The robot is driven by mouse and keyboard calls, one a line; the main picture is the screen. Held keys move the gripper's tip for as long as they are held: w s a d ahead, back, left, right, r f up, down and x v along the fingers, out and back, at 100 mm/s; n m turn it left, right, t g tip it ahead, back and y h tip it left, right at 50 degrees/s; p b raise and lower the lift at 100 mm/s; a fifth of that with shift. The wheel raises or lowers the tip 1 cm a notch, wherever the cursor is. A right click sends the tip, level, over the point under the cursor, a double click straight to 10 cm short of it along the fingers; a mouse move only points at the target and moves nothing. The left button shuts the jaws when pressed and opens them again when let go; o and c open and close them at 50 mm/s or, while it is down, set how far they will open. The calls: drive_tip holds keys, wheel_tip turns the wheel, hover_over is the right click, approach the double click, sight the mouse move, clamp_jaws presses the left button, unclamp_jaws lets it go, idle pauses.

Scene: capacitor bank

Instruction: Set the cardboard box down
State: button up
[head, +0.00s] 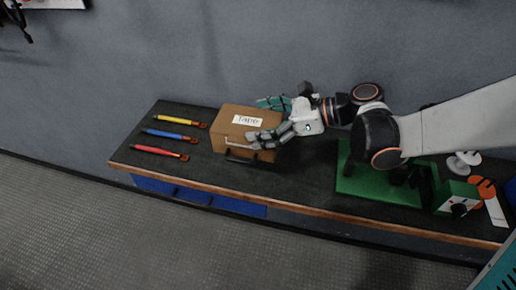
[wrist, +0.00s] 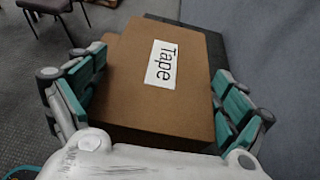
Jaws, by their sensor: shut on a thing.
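The cardboard box (head: 240,122) is brown with a white "Tape" label on top. It is at the middle of the dark workbench (head: 310,186) in the head view, and I cannot tell whether its underside touches the bench top. My gripper (head: 266,122) reaches it from the right and is shut on it. In the wrist view the box (wrist: 131,78) fills the space between the teal-padded fingers of my gripper (wrist: 155,105), one on each side. A dark handle-like part shows at the box's front in the head view.
Yellow (head: 178,121), blue (head: 170,135) and red (head: 160,152) tools lie on the bench left of the box. A green base (head: 375,187) and a green block (head: 455,197) stand to the right. A grey wall rises behind. Some bare bench lies between box and green base.

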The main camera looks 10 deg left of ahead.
wheel_tip(320, 180, down, 12)
drive_tip(key=b, duration=0.3)
drive_tip(key=shift+r+b, duration=0.25)
drive_tip(key=shift+b, duration=0.1)
drive_tip(key=shift+r, duration=0.1)
drive_tip(key=o, duration=0.7)
drive_tip(key=shift+o, duration=0.5)
